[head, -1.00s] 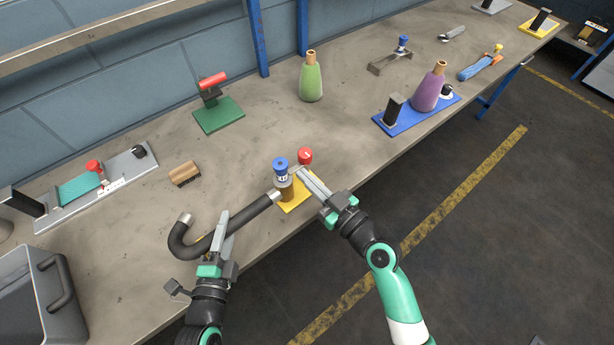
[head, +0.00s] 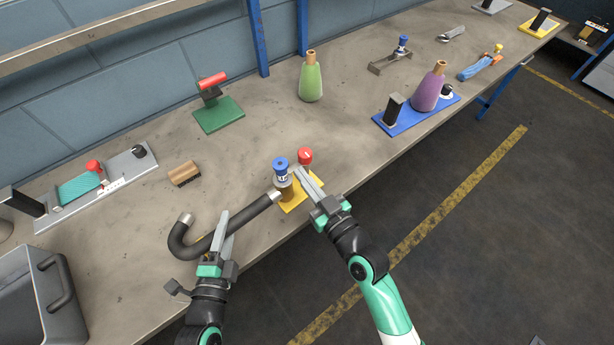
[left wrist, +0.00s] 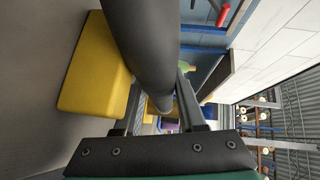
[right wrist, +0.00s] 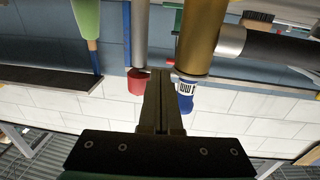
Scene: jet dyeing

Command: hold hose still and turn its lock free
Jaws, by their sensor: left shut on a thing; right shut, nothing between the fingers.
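The black hose (head: 240,217) is a hooked tube with metal ends. Its straight end meets a brass fitting (head: 286,192) on a yellow base (head: 301,199). The fitting is topped by a blue knob (head: 281,164) with a white marked band; a red knob (head: 305,155) stands just behind it. My left gripper (head: 218,232) is shut on the hose, which crosses between its fingers in the left wrist view (left wrist: 160,60). My right gripper (head: 302,174) is shut and empty, its tips beside the blue knob and near the red knob. In the right wrist view its closed fingers (right wrist: 160,80) lie between the two knobs.
A grey bin (head: 40,300) stands front left. A green stand (head: 218,115) and a green bottle (head: 311,80) are behind. Bare bench lies between them.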

